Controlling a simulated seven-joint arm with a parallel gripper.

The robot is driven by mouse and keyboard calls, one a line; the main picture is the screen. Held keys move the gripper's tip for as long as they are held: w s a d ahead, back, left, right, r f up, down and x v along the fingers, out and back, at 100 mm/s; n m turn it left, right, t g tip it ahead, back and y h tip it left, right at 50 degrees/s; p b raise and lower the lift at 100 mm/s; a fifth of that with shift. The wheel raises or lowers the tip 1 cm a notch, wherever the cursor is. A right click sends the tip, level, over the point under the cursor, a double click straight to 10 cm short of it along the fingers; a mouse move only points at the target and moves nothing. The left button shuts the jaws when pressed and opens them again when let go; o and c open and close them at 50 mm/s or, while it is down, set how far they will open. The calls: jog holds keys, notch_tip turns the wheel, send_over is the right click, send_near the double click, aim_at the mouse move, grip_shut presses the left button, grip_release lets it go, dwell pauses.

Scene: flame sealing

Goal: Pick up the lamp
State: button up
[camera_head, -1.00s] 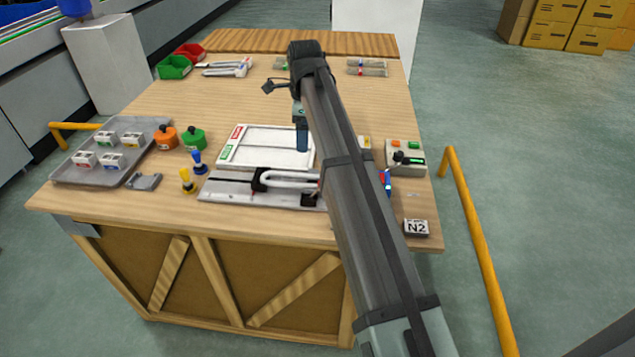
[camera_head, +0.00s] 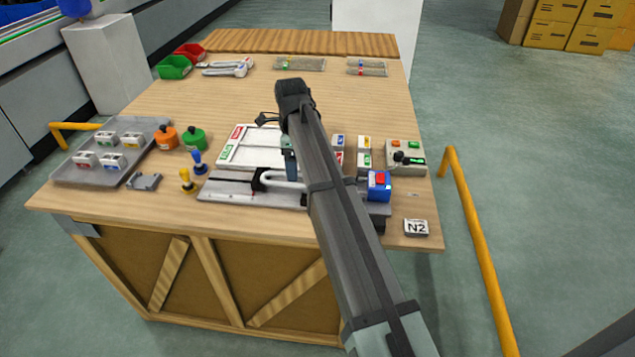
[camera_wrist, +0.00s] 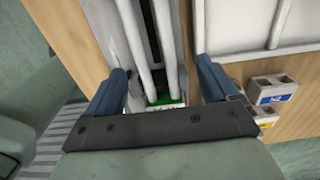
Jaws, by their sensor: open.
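Two round pots with knobs, one orange (camera_head: 165,139) and one green (camera_head: 194,139), stand on the left half of the bench in the head view. They look like small lamps, but I cannot tell which one the task means. My gripper (camera_head: 289,165) is well to their right, above the metal fixture (camera_head: 232,193) with its white bent tube. In the wrist view my gripper (camera_wrist: 162,88) is open, its two blue fingers apart. White rods (camera_wrist: 145,45) and a green patch show between and beyond the fingers. I cannot tell if anything touches them.
A white two-part tray (camera_head: 245,158) lies behind the fixture. A grey tray (camera_head: 80,172) holds small labelled blocks at the far left. A blue box with a red button (camera_head: 379,192) and a control box (camera_head: 406,172) stand at the right. The bench's back middle is clear.

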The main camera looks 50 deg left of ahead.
jog(key=f, duration=0.2)
jog(key=d+f, duration=0.1)
jog(key=f, duration=0.1)
jog(key=shift+d+f, duration=0.1)
jog(key=shift+f, duration=0.45)
jog(key=shift+c, duration=0.2)
jog(key=c, duration=1.1)
